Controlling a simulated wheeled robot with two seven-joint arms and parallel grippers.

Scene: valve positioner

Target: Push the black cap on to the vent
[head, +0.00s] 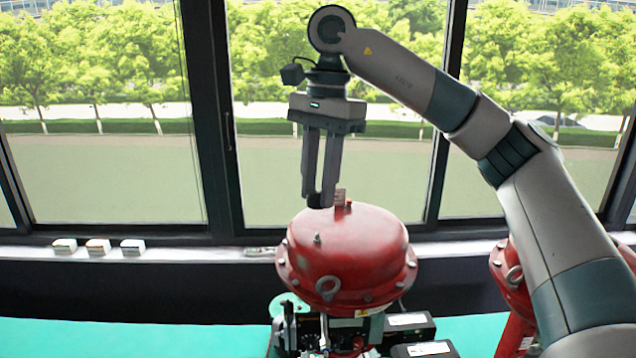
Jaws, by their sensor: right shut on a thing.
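My right gripper (319,198) points straight down over the top of the red domed actuator (345,245). Its fingers are shut on the small black cap (315,201), which shows dark at the fingertips. The cap is just above or at the top of the dome; I cannot tell whether it touches. A small fitting (340,197) stands on top of the dome, just right of the fingertips. Whether this is the vent I cannot tell. A smaller fitting (317,238) sits on the dome's front left. My left gripper is not in view.
A second red actuator (507,280) stands at the right, partly behind my right arm. Black devices (408,325) sit below the dome. Several small boxes (98,246) lie on the window sill. The green surface (130,340) at the left is clear.

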